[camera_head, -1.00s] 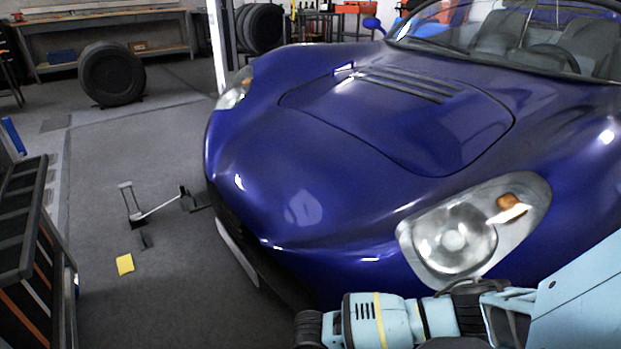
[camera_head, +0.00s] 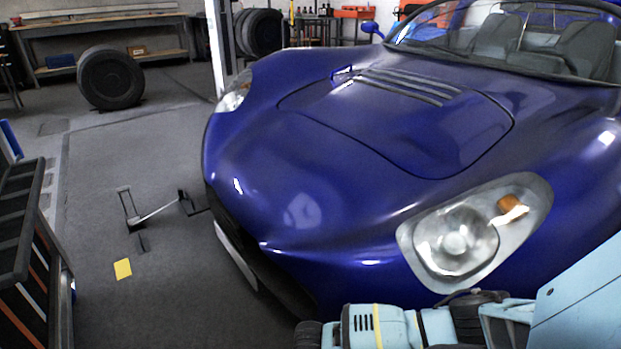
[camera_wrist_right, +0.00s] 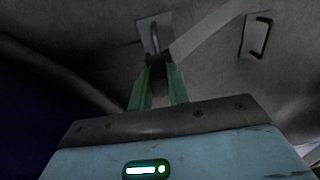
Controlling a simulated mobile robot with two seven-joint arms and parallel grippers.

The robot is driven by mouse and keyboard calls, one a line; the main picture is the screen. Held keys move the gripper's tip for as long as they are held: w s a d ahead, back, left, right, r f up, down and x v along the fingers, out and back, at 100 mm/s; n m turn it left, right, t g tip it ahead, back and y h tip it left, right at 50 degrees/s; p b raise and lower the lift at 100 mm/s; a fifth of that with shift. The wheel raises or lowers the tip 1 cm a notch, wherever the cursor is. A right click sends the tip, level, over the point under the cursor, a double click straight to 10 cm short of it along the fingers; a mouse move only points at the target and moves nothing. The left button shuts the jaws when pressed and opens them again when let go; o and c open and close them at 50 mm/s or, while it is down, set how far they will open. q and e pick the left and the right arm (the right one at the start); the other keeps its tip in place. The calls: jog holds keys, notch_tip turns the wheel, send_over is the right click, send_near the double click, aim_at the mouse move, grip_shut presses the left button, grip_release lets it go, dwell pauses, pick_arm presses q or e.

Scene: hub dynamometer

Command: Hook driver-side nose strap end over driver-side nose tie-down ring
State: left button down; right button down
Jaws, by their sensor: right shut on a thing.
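In the right wrist view my right gripper (camera_wrist_right: 157,90) has its green fingers shut on the dark end of the nose strap (camera_wrist_right: 205,32). The pale strap runs from the fingertips up to the right. Just beyond the fingertips is a floor plate with a metal ring (camera_wrist_right: 154,36), which I take as the tie-down ring. The strap end looks close to this ring; I cannot tell whether they touch. In the head view only my right arm shows, low beside the car's nose, and the strap end is hidden. My left gripper is out of view.
The blue car (camera_head: 330,200) fills the middle and right, close to my right arm. A second plate with a black loop (camera_wrist_right: 257,37) lies to the right. Another floor fitting with a pale strap (camera_head: 150,215), a yellow piece (camera_head: 123,269) and a tool cart (camera_head: 30,250) are at left.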

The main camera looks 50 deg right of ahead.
jog(key=shift+f, duration=0.7)
jog(key=c, duration=1.3)
grip_release()
jog(key=shift+o, duration=0.2)
jog(key=shift+r, duration=0.15)
notch_tip(320, 180, up, 8)
jog(key=p, duration=0.4)
jog(key=shift+f, duration=0.2)
